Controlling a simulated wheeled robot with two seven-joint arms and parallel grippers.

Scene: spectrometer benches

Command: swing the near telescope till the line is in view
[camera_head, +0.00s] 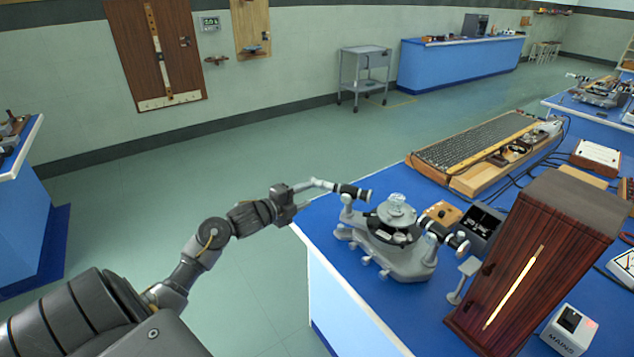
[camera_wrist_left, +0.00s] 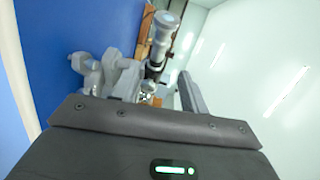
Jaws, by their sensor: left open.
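A grey spectrometer (camera_head: 402,245) with a round table and a clear prism-like piece (camera_head: 397,207) on top stands at the left end of the blue bench. One black-and-silver tube (camera_head: 353,192) points left-back, beside my left gripper (camera_head: 324,185). A second tube (camera_head: 446,236) points toward the lamp housing. Which one is the telescope I cannot tell for sure. In the left wrist view a tube with a silver end (camera_wrist_left: 160,40) shows between my open left fingers (camera_wrist_left: 158,85); contact cannot be made out. My right gripper is not in view.
A tall dark wooden lamp housing (camera_head: 535,265) with a glowing slit stands right of the spectrometer, with a white mains box (camera_head: 570,330) in front. A long wooden instrument (camera_head: 485,150) lies behind. Cables cross the bench. Floor left of the bench is clear.

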